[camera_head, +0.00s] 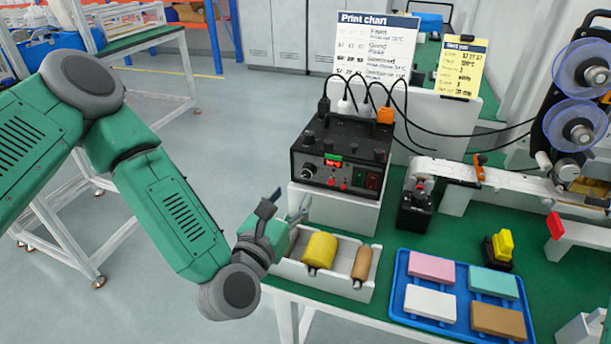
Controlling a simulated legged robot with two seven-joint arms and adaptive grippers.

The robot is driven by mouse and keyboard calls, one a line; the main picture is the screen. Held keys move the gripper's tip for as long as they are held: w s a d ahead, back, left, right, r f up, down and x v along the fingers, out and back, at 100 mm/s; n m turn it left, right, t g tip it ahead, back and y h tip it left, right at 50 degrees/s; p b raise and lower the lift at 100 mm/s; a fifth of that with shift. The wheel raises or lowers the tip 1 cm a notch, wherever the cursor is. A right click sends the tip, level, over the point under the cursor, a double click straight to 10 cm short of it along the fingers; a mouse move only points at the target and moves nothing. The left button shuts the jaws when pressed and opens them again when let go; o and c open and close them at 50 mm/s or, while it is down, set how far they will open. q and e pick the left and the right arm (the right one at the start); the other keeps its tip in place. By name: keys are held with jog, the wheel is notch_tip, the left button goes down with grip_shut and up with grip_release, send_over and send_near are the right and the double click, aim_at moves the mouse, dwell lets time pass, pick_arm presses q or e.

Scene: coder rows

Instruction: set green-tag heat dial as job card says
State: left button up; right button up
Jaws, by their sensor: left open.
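The black control box (340,150) stands on a white block at the back left of the green bench. Its front has a red lit display (333,163) with a small green patch at its upper edge, and a round dial (309,170) left of the display. The dial's setting is too small to read. The yellow job card (461,68) hangs on a clipboard at the back; its writing is mostly illegible. My left gripper (287,206) is open and empty, below and left of the box, apart from the dial. My right gripper is out of view.
A white tray (285,268) with a yellow roll and a brown roll lies just below the left gripper. A blue tray (402,268) holds several coloured blocks. A black and yellow button (502,245) and a reel machine (580,120) stand right. A print chart (372,50) stands behind.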

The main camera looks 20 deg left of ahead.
aim_at(306, 175)
pick_arm(q)
jog(key=w, duration=0.7)
jog(key=shift+w+d, duration=0.15)
jog(key=shift+d, duration=0.1)
grip_shut()
